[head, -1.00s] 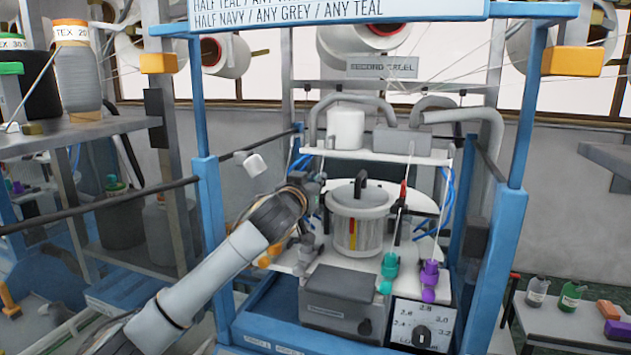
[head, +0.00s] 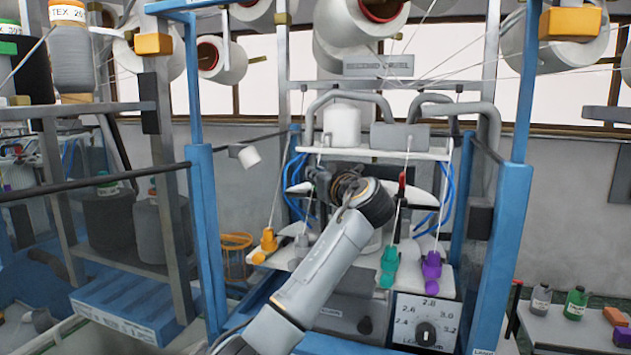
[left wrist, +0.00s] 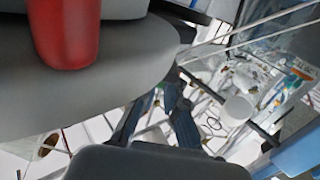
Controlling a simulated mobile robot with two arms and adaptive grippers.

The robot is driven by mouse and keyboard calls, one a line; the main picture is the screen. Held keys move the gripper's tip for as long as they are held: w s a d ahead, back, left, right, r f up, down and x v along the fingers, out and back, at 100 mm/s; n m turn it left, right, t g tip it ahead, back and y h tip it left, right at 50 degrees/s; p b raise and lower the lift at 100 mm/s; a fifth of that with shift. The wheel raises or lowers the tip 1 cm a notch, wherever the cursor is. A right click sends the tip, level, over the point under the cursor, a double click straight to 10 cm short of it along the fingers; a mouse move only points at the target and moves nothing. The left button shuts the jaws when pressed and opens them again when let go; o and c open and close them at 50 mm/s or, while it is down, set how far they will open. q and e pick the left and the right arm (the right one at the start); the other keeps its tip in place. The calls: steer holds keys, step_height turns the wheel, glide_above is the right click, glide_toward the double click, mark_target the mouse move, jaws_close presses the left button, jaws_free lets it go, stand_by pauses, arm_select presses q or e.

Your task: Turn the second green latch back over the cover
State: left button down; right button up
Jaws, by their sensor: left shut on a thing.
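My left gripper (head: 320,184) is above the middle of the white machine plate, near the round grey pot (head: 374,242). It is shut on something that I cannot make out. Its dark fingers show in the left wrist view (left wrist: 157,112). My left arm hides most of the pot, and no cover or green latch can be told for certain there. A teal-green piece (head: 388,267) stands upright at the front of the plate, apart from the gripper, to the right of my forearm. My right gripper does not show.
A purple piece (head: 431,271) stands right of the teal one, and an orange piece (head: 266,243) at the left. Blue posts (head: 207,230) frame the machine. A dial panel (head: 424,322) is at the front right. Thin threads (head: 398,215) run down to the coloured pieces.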

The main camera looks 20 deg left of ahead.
arm_select(q)
steer(key=shift+w+d+n+g+y+p, duration=0.15)
steer(key=shift+n+g+y+p, duration=0.3)
steer(key=shift+n+g+y, duration=0.6)
steer(key=shift+g+y, duration=0.25)
steer(key=c, duration=1.4)
jaws_free()
steer(key=shift+f, duration=0.1)
